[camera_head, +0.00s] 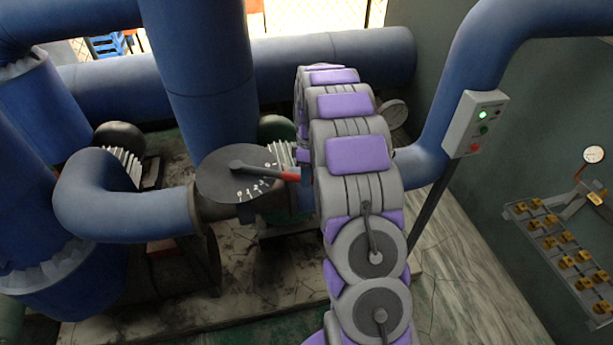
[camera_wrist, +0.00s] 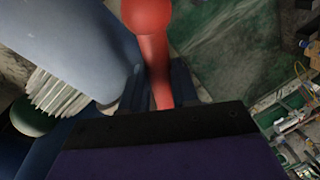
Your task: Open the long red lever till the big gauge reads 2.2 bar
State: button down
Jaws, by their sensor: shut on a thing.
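The long red lever (camera_head: 283,175) sits on top of a dark round dial plate (camera_head: 222,184) with white marks and numerals, on the blue pipework. Its grey arm runs from a hub on the plate toward the right, and its red handle reaches my arm. In the wrist view the red lever (camera_wrist: 153,60), with a rounded end, runs down between the fingers of my gripper (camera_wrist: 158,95), which is shut on it. In the head view my arm hides the gripper. A round white gauge (camera_head: 393,114) is partly hidden behind my arm; its reading cannot be made out.
A grey control box (camera_head: 475,123) with a lit green light is on a post at right. A smaller gauge (camera_head: 593,154) and a rack (camera_head: 560,250) with yellow tags are on the right wall. Large blue pipes (camera_head: 205,75) stand close behind the lever. Floor at lower right is clear.

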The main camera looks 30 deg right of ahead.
jog(key=w+d+n+p, duration=0.1)
jog(key=w, duration=0.1)
jog(key=w+d+n, duration=0.1)
jog(key=w+d, duration=0.1)
jog(key=shift+p, duration=0.35)
jog(key=c, duration=0.8)
grip_release()
jog(key=shift+c, duration=0.2)
jog(key=w+d+r+p, duration=0.1)
jog(key=w+r+p, duration=0.2)
jog(key=r, duration=1.4)
jog(key=p, duration=0.3)
jog(key=shift+d, duration=0.4)
